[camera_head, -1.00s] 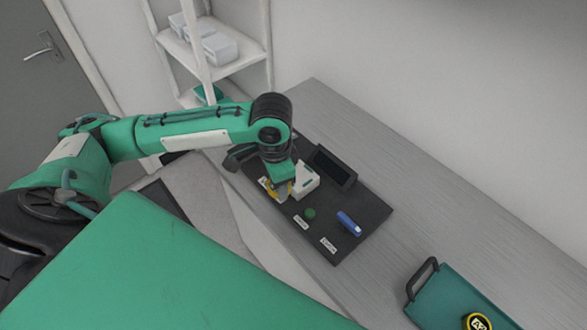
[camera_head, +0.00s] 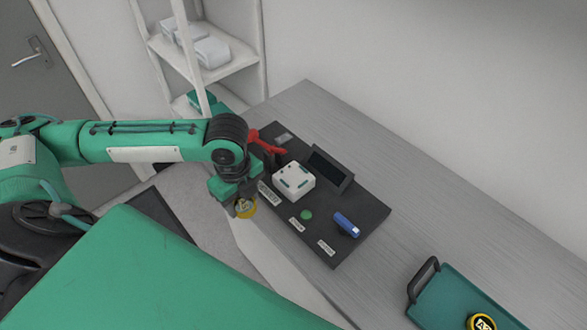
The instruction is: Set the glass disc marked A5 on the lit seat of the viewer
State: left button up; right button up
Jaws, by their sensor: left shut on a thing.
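My left gripper (camera_head: 240,203) is shut on a yellow-rimmed disc (camera_head: 246,208), held low beside the left edge of the black base plate. Its marking is too small to read. The viewer's white block (camera_head: 294,182), with small green marks on top, stands on the black plate (camera_head: 352,222), to the right of the gripper and apart from it. I cannot make out which part is the lit seat. Another yellow-rimmed disc (camera_head: 481,323) with a black marked face lies at the lower right; its mark is not clearly legible. My right gripper is not in view.
On the plate are a dark screen (camera_head: 327,168), a red lever (camera_head: 268,142), a green button (camera_head: 306,215), a blue piece (camera_head: 346,224) and white labels. A teal tray (camera_head: 450,290) with a black handle lies at lower right. The grey bench between is clear.

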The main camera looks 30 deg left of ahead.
pick_arm(q)
jog(key=p, duration=0.3)
send_over(294, 177)
jog(key=s+a, duration=0.2)
jog(key=s, duration=0.2)
jog(key=shift+d+r, duration=0.15)
jog(key=shift+d, duration=0.05)
jog(key=shift+w+d, duration=0.15)
jog(key=shift+w, duration=0.35)
jog(key=w+p, duration=0.1)
jog(key=w+d, duration=0.1)
jog(key=w, duration=0.1)
jog(key=shift+w+d+p, duration=0.1)
jog(key=shift+p, duration=0.25)
jog(key=shift+f+p, duration=0.3)
jog(key=shift+f, duration=0.55)
jog(key=shift+f, duration=0.15)
